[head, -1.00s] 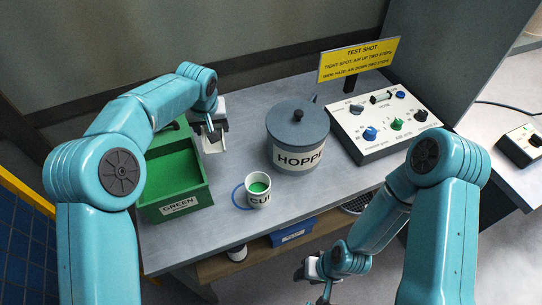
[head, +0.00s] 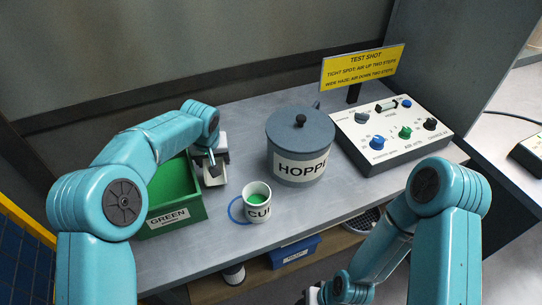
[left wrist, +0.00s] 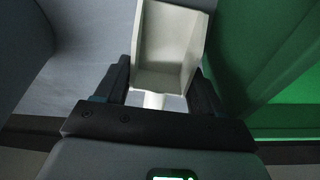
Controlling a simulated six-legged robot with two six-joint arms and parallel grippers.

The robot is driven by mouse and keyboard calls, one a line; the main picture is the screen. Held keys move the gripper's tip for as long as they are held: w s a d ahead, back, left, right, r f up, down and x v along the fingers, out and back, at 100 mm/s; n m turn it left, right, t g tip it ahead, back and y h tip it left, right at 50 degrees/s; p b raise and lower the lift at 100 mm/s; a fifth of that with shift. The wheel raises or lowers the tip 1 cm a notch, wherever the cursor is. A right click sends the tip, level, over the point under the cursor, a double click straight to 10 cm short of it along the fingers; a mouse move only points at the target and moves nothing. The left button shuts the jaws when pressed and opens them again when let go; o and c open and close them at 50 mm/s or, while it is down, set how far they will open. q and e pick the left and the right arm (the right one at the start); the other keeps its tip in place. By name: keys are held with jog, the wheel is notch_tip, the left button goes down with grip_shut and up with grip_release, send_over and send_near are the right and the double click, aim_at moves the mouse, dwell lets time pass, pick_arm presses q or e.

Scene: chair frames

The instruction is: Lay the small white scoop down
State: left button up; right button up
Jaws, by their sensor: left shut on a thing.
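The small white scoop (left wrist: 168,50) is in my left gripper (left wrist: 160,80); in the left wrist view its handle lies between the two fingers and its open tray points away. In the head view the scoop (head: 214,178) shows below my left gripper (head: 211,160), just right of the green bin and low over the grey bench. I cannot tell whether it touches the bench top. My right gripper (head: 317,294) is mostly cut off by the bottom edge of the head view, and its fingers are hidden.
The green bin (head: 170,219) stands left of the scoop. The grey hopper (head: 300,135) and a control panel (head: 390,140) stand farther right. Bare bench (head: 235,150) lies between bin and hopper.

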pick_arm(q)
jog(key=shift+f, duration=0.15)
jog(key=shift+f+b, duration=0.75)
jog(key=shift+b, duration=0.05)
jog(key=shift+f, duration=0.15)
jog(key=o, duration=1.2)
jog(key=shift+o, duration=0.2)
jog(key=v, duration=1.6)
jog(key=shift+r+b, duration=0.25)
jog(key=shift+b, duration=0.15)
jog(key=shift+s, duration=0.1)
